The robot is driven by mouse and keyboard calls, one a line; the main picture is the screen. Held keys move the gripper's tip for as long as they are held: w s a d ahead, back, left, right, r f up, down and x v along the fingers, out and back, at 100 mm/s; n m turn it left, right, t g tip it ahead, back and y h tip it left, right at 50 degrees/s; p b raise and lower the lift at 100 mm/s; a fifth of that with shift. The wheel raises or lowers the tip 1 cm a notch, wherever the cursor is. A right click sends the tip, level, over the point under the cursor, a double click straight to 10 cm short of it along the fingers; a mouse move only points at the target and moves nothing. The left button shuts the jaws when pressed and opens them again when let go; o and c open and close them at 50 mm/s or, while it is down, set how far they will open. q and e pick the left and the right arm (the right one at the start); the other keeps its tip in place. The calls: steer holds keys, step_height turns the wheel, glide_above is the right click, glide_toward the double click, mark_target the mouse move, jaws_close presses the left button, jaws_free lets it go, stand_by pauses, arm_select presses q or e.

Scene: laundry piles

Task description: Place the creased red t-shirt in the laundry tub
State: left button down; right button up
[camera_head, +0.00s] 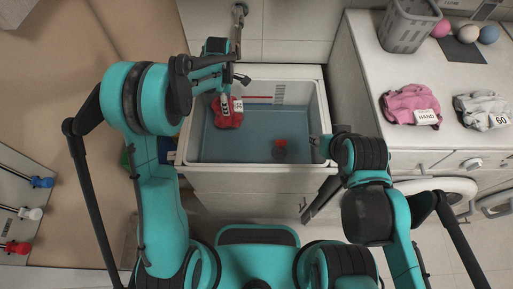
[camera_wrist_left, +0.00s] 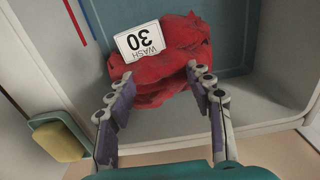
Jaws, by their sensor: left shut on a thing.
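The creased red t-shirt (camera_head: 236,120) is a crumpled bundle with a white tag at the left side of the laundry tub (camera_head: 250,166), inside its rim as seen from above. In the left wrist view the shirt (camera_wrist_left: 187,45) shows a tag reading "WASH 30". My left gripper (camera_head: 224,103) is shut on the shirt, its two fingers (camera_wrist_left: 163,100) on either side of the near part of the cloth. I cannot tell whether the shirt touches the tub floor. My right gripper (camera_head: 320,144) is at the tub's right rim, apart from the shirt; its fingers are unclear.
A red-topped drain (camera_head: 280,149) sits in the tub floor. A tap (camera_head: 239,20) stands behind. The right counter holds a pink garment (camera_head: 410,103), a grey garment (camera_head: 480,110) and a grey basket (camera_head: 408,25). A yellow sponge (camera_wrist_left: 57,140) is beside the tub.

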arm_select(q)
step_height(320, 180, down, 6)
steer(key=b, duration=0.4)
steer(key=shift+w+f, duration=0.1)
steer(key=shift+f, duration=0.1)
step_height(320, 180, down, 10)
steer(key=b, duration=0.4)
steer(key=shift+r, duration=0.1)
arm_select(e)
step_height(320, 180, down, 10)
steer(key=shift+w+f, duration=0.1)
arm_select(q)
steer(key=shift+b, duration=0.3)
arm_select(e)
steer(key=shift+f, duration=0.15)
arm_select(q)
steer(key=c, duration=0.6)
jaws_free()
steer(key=shift+c, duration=0.2)
